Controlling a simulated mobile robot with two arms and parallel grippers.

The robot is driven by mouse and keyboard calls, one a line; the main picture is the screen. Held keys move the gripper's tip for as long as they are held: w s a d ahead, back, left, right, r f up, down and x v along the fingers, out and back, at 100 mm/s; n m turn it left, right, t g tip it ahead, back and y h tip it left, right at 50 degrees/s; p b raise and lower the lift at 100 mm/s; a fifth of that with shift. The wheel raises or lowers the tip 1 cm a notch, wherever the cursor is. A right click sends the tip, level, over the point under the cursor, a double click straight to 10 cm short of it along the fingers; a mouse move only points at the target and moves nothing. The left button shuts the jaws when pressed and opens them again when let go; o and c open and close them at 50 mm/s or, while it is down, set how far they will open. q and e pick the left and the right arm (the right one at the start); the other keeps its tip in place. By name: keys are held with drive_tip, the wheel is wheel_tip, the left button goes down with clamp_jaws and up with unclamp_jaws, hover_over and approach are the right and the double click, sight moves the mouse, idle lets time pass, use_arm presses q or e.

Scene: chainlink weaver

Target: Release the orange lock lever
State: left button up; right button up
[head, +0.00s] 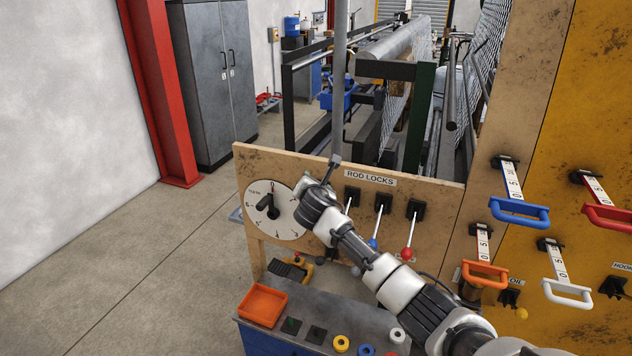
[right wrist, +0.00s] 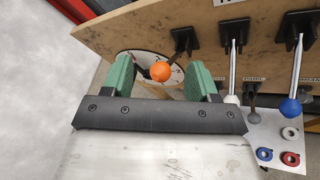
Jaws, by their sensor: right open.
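The orange lock lever's ball knob (right wrist: 161,71) shows in the right wrist view, in the gap between the two green fingers of my right gripper (right wrist: 160,74). The gripper is open, and no finger visibly touches the knob. The lever's black mount (right wrist: 183,40) is on the wooden panel (right wrist: 120,35) just beyond. In the head view my right arm reaches up to the rod locks panel (head: 400,188), and its wrist hides the orange lever and my fingers. My left gripper is not in view.
Other lock levers with a white knob (right wrist: 232,99) and a blue knob (right wrist: 290,107) stand right of my right gripper. A red-knobbed lever (head: 408,252) is farther right. A dial (head: 273,208) is on the panel's left. An orange tray (head: 263,305) sits on the bench below.

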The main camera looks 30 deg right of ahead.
drive_tip(key=shift+s+a+r, duration=0.1)
drive_tip(key=shift+s+r, duration=0.45)
drive_tip(key=shift+r, duration=0.25)
drive_tip(key=shift+s, duration=0.1)
drive_tip(key=b+v, duration=0.3)
drive_tip(key=v, duration=0.7)
drive_tip(key=shift+s, duration=0.3)
drive_tip(key=shift+a, duration=0.1)
